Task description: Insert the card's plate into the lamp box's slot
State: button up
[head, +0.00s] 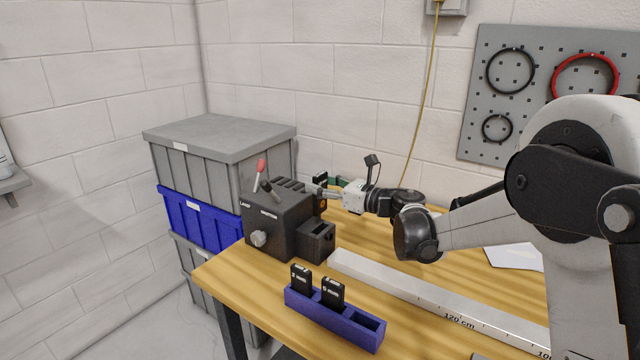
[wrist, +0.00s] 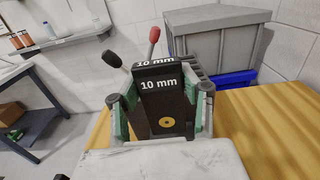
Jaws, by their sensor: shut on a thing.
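The lamp box (head: 280,222) is a dark grey housing at the left end of the table, with a red-tipped lever, ribs on top and a smaller block (head: 316,241) on its right side. My gripper (head: 322,190) is at the box's far right side in the head view. In the wrist view my gripper (wrist: 163,105) is shut on a black card (wrist: 160,100) marked "10 mm", with a brass disc on it, between green-padded fingers. The card stands in front of the box's levers. The slot and the card's lower end are hidden, so I cannot tell whether they touch.
A blue holder (head: 309,309) at the table's front carries two black cards (head: 301,280) and has an empty right compartment. A long metal rail (head: 420,289) lies right of the box. Stacked crates (head: 220,150) stand behind it. The wooden top between holder and box is clear.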

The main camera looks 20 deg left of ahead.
aim_at(323, 199)
jog(key=shift+f+b, duration=1.3)
jog(key=shift+f, duration=0.75)
jog(key=shift+f+b, duration=2.45)
jog(key=shift+f, duration=0.35)
dwell(0.9)
jog(key=o, duration=1.3)
jog(key=v, duration=1.2)
jog(key=shift+r, duration=0.1)
